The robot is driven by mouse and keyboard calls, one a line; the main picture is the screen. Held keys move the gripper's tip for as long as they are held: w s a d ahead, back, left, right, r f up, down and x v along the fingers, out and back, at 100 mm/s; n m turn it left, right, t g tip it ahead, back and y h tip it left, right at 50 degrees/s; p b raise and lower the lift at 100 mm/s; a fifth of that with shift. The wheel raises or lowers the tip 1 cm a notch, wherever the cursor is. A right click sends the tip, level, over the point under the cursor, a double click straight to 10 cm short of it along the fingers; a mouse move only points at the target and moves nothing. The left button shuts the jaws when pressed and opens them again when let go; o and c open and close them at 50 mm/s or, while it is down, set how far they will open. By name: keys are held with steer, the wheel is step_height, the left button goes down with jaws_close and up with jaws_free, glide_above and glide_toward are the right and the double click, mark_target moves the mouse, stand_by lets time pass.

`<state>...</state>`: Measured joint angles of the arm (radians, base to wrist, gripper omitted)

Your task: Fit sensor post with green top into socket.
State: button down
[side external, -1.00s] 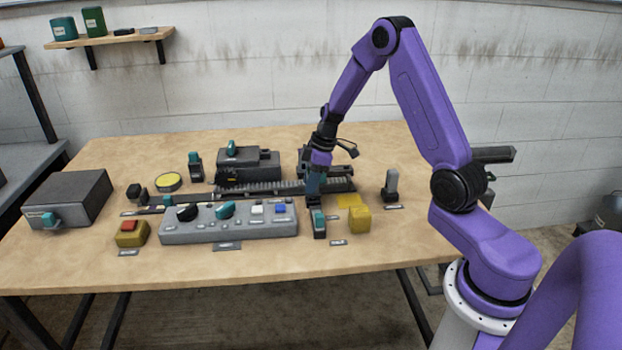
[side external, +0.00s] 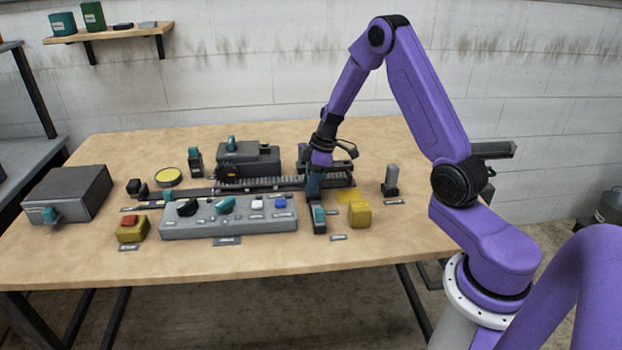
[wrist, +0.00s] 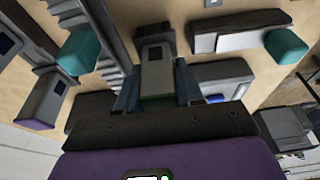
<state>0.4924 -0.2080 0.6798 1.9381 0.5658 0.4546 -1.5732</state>
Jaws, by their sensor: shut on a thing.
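My gripper (side external: 313,192) is low over the right part of the table, just right of the grey control panel. It also shows in the wrist view (wrist: 157,88), its two fingers shut on the sensor post (wrist: 153,55). The post is a grey block with a dark window, and its green top (wrist: 158,103) sits between the fingers, near the palm. In the side view the held post is mostly hidden by the fingers. I cannot tell which part is the socket, or whether the post touches anything.
A dark block with a teal top (side external: 319,217) stands close in front of the gripper. A yellow block (side external: 359,213) and a grey post (side external: 391,181) stand to the right. The control panel (side external: 228,222) is to the left, and a toothed rail (side external: 265,184) runs behind.

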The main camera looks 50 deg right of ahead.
steer(key=shift+c, duration=0.8)
jaws_free()
steer(key=shift+r, duration=3.45)
